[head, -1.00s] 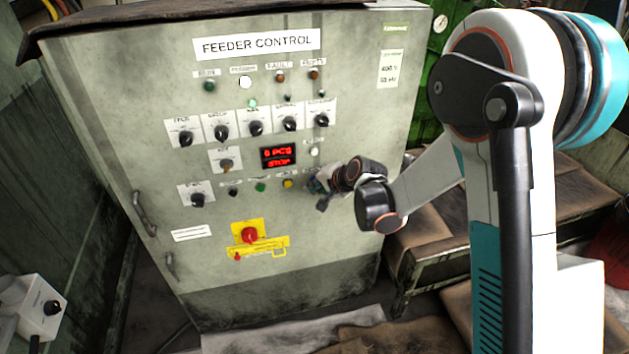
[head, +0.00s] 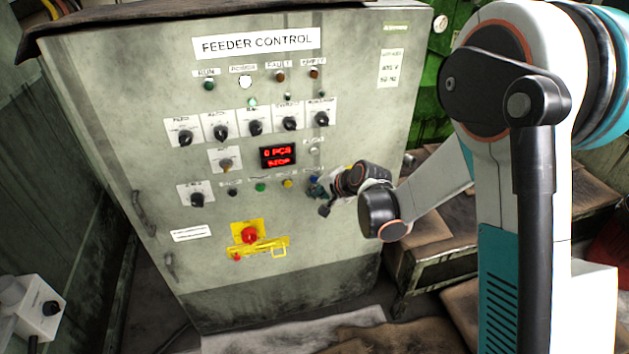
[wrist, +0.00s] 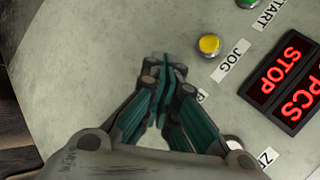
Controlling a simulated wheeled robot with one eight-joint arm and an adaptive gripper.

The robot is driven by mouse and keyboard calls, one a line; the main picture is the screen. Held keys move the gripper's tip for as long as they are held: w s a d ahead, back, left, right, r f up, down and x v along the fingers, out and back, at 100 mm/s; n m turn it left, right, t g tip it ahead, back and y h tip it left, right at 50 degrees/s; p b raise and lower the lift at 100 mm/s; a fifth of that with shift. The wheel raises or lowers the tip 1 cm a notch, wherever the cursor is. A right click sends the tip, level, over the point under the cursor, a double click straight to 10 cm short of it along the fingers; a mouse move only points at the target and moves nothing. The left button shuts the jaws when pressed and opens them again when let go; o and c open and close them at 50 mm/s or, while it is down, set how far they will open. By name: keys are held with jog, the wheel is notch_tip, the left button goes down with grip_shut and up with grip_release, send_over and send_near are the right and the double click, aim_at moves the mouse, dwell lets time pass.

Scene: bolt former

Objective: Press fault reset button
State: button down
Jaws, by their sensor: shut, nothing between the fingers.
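The feeder control panel (head: 225,255) fills the middle of the head view. Its lower button row runs black, green (head: 260,187), yellow (head: 287,183). A blue spot (head: 313,179), which looks like a button, shows right of yellow, at my gripper (head: 316,190). I cannot read a fault reset label there. In the wrist view my gripper (wrist: 163,68) has its teal fingers together and empty, in front of the panel beside the yellow JOG button (wrist: 209,45). The fingers cover the panel behind them and part of a label (wrist: 202,96). Contact cannot be told.
A red display (head: 278,157) reading STOP sits above the row. Rotary knobs (head: 255,128) stick out higher up. A red switch (head: 249,235) on a yellow plate is below. A low bench (head: 432,275) stands right of the cabinet.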

jog(key=s, duration=0.2)
jog(key=s+d, duration=0.1)
jog(key=s, duration=0.1)
jog(key=shift+s+d+b, duration=0.15)
jog(key=shift+s+b, duration=0.2)
jog(key=shift+b, duration=0.05)
jog(key=shift+r, duration=0.1)
dwell(0.4)
jog(key=s+d+r+n+h, duration=0.3)
jog(key=s+d+r+n, duration=0.1)
jog(key=s+d+r, duration=0.8)
jog(key=s+d+r+n+h, duration=0.1)
jog(key=s+d+n, duration=0.1)
jog(key=s, duration=0.6)
jog(key=s+d+r+n+h, duration=0.1)
jog(key=s+d+r+h, duration=0.1)
jog(key=s+d, duration=0.3)
jog(key=s, duration=0.3)
jog(key=shift+s+d+r+n+g, duration=0.3)
jog(key=shift+s+n, duration=0.05)
jog(key=shift+n, duration=0.05)
